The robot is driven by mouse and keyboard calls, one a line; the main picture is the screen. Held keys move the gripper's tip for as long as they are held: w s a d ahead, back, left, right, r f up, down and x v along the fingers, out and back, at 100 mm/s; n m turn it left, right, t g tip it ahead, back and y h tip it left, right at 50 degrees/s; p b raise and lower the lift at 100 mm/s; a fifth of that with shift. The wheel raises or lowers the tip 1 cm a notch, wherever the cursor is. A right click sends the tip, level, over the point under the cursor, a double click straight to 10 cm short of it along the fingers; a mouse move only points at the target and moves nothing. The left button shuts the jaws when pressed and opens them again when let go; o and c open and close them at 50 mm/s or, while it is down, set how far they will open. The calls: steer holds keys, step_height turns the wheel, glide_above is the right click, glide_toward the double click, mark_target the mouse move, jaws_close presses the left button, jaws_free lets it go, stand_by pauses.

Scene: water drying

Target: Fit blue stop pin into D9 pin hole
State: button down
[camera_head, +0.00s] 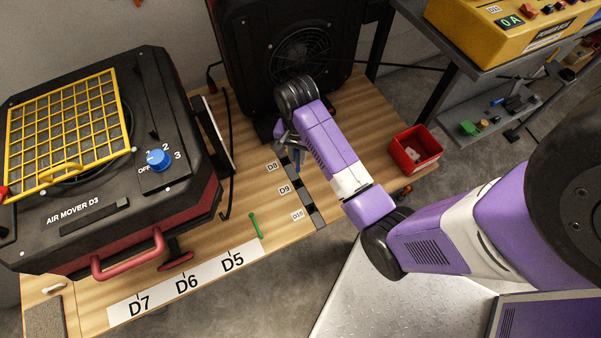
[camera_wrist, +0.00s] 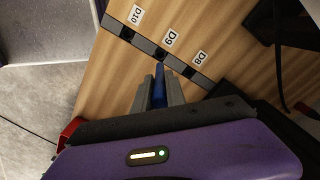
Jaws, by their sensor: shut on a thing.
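The blue stop pin (camera_wrist: 159,88) is between the two grey fingers of my gripper (camera_wrist: 158,92), which is shut on it. In the wrist view its end appears just short of the dark strip (camera_wrist: 143,43), close to the hole by the D9 label (camera_wrist: 170,38). I cannot tell its height above the strip. In the head view my gripper (camera_head: 290,146) is over the D8 end of the strip (camera_head: 306,190), with a bit of blue pin (camera_head: 297,157) showing. The D9 label (camera_head: 284,190) lies left of the strip.
A green pin (camera_head: 255,226) stands on the wooden bench near its front edge. A red bin (camera_head: 415,149) sits at the bench's right side. The air mover D3 (camera_head: 90,190) fills the left, and a black fan unit (camera_head: 290,50) stands behind my gripper.

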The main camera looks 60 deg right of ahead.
step_height(320, 180, down, 15)
steer(key=b, duration=0.3)
steer(key=shift+f, duration=0.15)
steer(key=shift+f, duration=0.15)
steer(key=c, duration=1.4)
jaws_free()
steer(key=shift+o, duration=0.2)
